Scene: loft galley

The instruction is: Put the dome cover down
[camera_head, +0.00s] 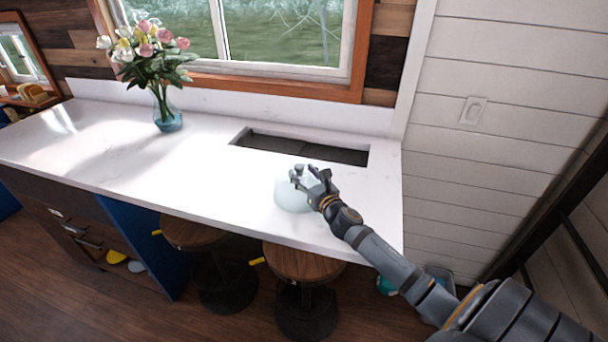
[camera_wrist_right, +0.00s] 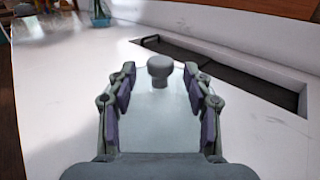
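The dome cover (camera_head: 287,196) is pale and see-through and appears to stand upright on the white counter near its front edge. Its grey knob (camera_wrist_right: 159,68) shows in the right wrist view. My right gripper (camera_head: 308,175) is at the top of the dome. In the right wrist view my right gripper (camera_wrist_right: 160,76) is open, its fingers on either side of the knob with a gap at each side. The dome's lower part is hard to make out against the counter. My left gripper is in neither view.
The white counter (camera_head: 210,160) has a dark recessed sink (camera_head: 300,147) behind the dome. A glass vase of flowers (camera_head: 168,118) stands farther left. Two round wooden stools (camera_head: 303,262) are below the front edge. The counter between vase and dome is clear.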

